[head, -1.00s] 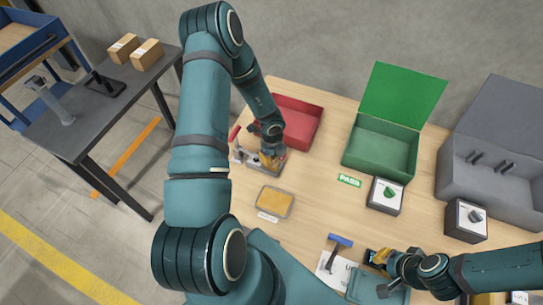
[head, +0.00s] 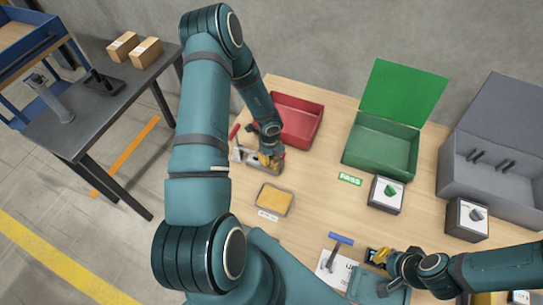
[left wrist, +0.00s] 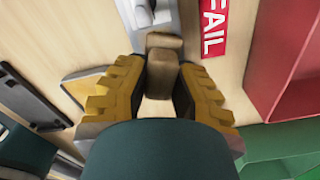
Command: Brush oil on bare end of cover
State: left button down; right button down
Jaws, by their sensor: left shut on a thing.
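My left gripper (head: 268,160) reaches down at the grey metal fixture (head: 243,156) with a red lever, in front of the red bin. In the left wrist view, its yellow fingers (left wrist: 166,95) are shut on a small brown block-shaped piece (left wrist: 163,72), beside the grey metal of the fixture (left wrist: 150,14). Whether this piece is the cover or part of it, I cannot tell. A blue-headed T-shaped tool (head: 340,239) lies on white paper at the front. My right gripper (head: 380,258) is low over the table beside a small dark device (head: 372,256); its finger gap is unclear.
A shallow tray with a yellow pad (head: 273,201) sits in front of the fixture. The red bin (head: 297,119), green lidded box (head: 381,148), two switch boxes (head: 386,195) and grey case (head: 487,165) stand around.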

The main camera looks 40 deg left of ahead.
pick_arm(q)
jog(key=shift+s+a+r+p, duration=0.1)
jog(key=shift+s+a+p, duration=0.1)
jog(key=shift+a+p, duration=0.3)
jog(key=shift+s+a+r+p, duration=0.1)
jog(key=shift+s+a+p, duration=0.15)
jog(key=shift+a, duration=0.5)
jog(key=shift+s+a+r+p, duration=0.15)
jog(key=shift+a+p, duration=0.2)
jog(key=shift+a, duration=0.25)
jog(key=shift+w+d+f+b, duration=0.1)
jog(key=shift+w+d+b, duration=0.1)
jog(key=shift+d, duration=0.2)
jog(key=shift+w+d+f+b, duration=0.1)
jog(key=shift+d+b, duration=0.1)
jog(key=shift+d, duration=0.2)
jog(key=shift+w+d+b, duration=0.2)
jog(key=shift+d, duration=0.45)
jog(key=shift+w+d+b, duration=0.2)
jog(key=shift+d, duration=0.45)
jog(key=shift+r, duration=0.1)
jog(key=shift+r, duration=0.1)
notch_tip(320, 180, up, 6)
jog(key=p, duration=0.5)
jog(key=shift+r+p, duration=1.45)
jog(key=shift+p, duration=0.1)
